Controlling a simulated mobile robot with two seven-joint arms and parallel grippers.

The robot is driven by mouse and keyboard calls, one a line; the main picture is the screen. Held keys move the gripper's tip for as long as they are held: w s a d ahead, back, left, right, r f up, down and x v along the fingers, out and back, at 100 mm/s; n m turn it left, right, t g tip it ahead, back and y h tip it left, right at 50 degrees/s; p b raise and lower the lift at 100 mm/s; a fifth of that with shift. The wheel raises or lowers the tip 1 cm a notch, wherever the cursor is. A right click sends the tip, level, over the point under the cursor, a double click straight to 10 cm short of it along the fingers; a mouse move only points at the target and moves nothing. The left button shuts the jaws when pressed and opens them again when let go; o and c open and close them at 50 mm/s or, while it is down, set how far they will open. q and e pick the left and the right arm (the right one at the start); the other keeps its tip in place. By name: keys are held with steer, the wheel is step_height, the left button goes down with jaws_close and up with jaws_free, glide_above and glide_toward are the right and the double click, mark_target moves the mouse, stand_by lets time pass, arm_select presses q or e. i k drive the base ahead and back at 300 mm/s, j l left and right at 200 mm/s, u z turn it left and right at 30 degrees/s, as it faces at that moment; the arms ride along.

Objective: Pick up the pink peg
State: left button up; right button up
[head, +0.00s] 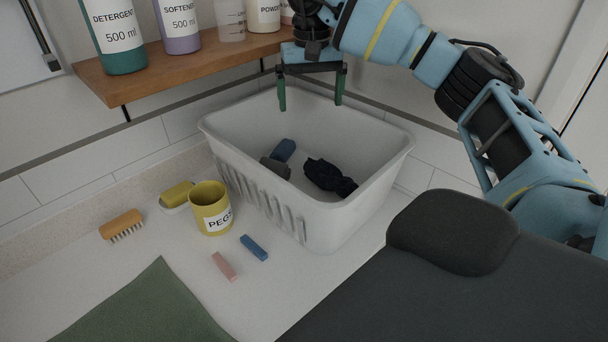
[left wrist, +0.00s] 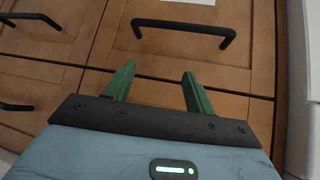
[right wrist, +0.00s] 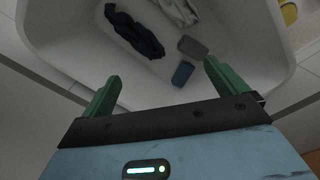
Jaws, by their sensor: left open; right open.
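The pink peg (head: 224,266) lies on the pale countertop in the head view, in front of the yellow mug labelled PEGS (head: 211,209). A blue peg (head: 254,247) lies just to its right. My right gripper (head: 311,106) is open and empty over the back of the white basket (head: 357,223), well away from the pink peg. The right wrist view shows its spread fingers (right wrist: 160,85) over the basket. My left gripper (left wrist: 157,80) is open and empty in the left wrist view, facing wooden cabinet fronts; it is not in the head view.
The basket holds dark cloth (head: 328,178), a blue item (head: 284,150) and a grey item (head: 275,167). A brush (head: 121,225) and a yellow sponge (head: 177,194) lie left of the mug. A green cloth (head: 150,307) lies in front. A wooden shelf (head: 180,66) with bottles overhangs the back.

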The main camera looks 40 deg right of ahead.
mark_target(225, 268)
steer(key=k, duration=1)
